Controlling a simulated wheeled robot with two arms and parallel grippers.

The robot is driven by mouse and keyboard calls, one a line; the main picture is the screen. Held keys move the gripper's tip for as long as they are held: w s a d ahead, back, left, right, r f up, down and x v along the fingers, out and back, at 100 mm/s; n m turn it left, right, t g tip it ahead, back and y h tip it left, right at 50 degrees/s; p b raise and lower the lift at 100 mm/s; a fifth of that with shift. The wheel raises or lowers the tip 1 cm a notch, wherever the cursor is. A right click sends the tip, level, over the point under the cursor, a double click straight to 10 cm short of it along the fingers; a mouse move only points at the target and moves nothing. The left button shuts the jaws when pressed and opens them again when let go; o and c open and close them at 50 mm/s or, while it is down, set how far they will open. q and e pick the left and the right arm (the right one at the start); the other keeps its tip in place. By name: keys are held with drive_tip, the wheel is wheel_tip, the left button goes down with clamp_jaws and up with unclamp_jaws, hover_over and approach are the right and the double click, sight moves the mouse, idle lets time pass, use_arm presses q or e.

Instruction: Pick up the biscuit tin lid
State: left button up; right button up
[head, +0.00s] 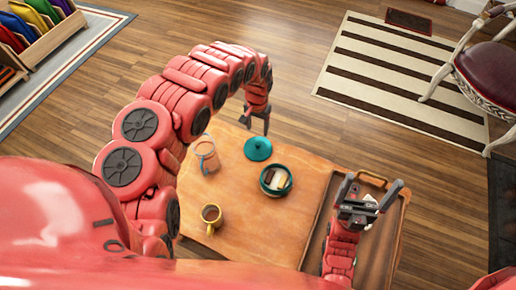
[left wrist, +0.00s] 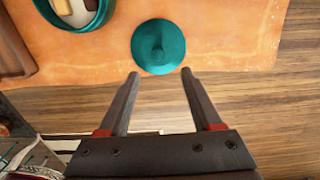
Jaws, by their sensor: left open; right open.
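The teal biscuit tin lid (head: 258,149) lies flat on the wooden table (head: 226,225), near its far edge, with a small knob on top. It also shows in the left wrist view (left wrist: 158,47). The open teal tin (head: 276,180) stands just beside it, with light and dark biscuits inside; part of it shows in the left wrist view (left wrist: 98,17). My left gripper (head: 257,122) is open and empty, beyond the lid and apart from it; its fingers show in the left wrist view (left wrist: 157,78). My right gripper (head: 372,190) is open over the tray at the right.
A yellow mug (head: 211,217) and a clear glass jug (head: 206,155) stand on the table left of the tin. A brown tray (head: 390,236) lies at the right. A chair (head: 488,75) and a striped rug (head: 385,65) are beyond, on the floor.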

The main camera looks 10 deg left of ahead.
sight(258, 143)
use_arm(q)
wheel_tip(258, 143, down, 6)
drive_tip(key=shift+r, duration=0.15)
drive_tip(key=f, duration=0.3)
drive_tip(key=f+b, duration=0.1)
drive_tip(key=shift+s+d+f, duration=0.15)
drive_tip(key=shift+d+f, duration=0.1)
drive_tip(key=shift+a+f, duration=0.1)
drive_tip(key=shift+f, duration=0.2)
drive_tip(key=shift+c, duration=0.2)
clamp_jaws()
